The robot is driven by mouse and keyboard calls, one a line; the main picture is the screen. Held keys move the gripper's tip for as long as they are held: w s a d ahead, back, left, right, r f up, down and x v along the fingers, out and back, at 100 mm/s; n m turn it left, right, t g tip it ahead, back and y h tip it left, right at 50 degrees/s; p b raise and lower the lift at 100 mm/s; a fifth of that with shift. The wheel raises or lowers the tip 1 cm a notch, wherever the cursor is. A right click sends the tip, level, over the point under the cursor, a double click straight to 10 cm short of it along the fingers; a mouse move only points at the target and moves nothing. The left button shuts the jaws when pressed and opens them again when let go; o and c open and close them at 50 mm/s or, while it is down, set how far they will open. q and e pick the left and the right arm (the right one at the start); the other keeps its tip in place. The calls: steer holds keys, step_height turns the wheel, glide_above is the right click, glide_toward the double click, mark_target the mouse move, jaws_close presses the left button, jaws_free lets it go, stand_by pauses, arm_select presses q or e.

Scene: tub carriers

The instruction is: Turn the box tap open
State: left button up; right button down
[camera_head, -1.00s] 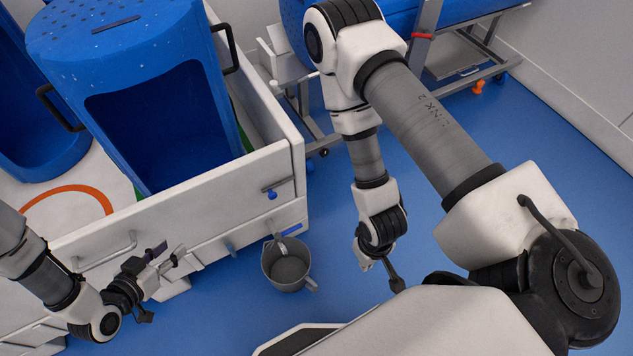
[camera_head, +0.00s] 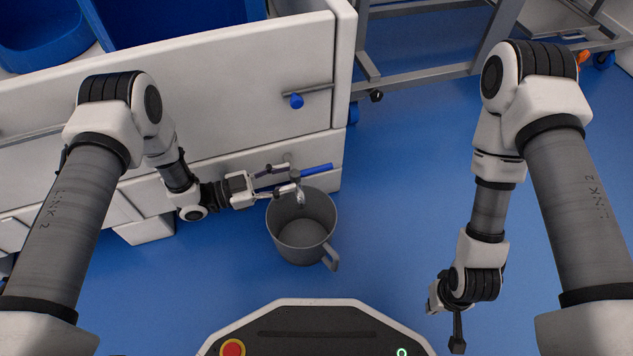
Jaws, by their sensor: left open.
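The box tap sits low on the white box front, above the bucket. Its blue lever (camera_head: 317,169) points right, nearly level, and its metal spout (camera_head: 299,196) hangs over the bucket. My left gripper (camera_head: 286,180) comes from the left and is open, its fingers at the tap beside the lever's left end. I cannot tell whether they touch it; the fingers partly hide the tap body. The grey bucket (camera_head: 302,240) stands on the floor below, its handle toward the lower right, and looks empty. My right gripper (camera_head: 450,305) hangs low at the right, away from the tap; its jaw state is unclear.
Blue tubs (camera_head: 175,18) stand at the upper left. A grey metal frame (camera_head: 420,75) is behind at the right. The blue floor (camera_head: 400,180) between bucket and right arm is clear.

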mark_target(301, 174)
arm_select(q)
steer(key=b+x, duration=0.3)
steer(key=x, duration=0.3)
steer(key=shift+d+f, duration=0.1)
steer(key=shift+w+d, duration=0.2)
steer(key=shift+d, duration=0.35)
jaws_close()
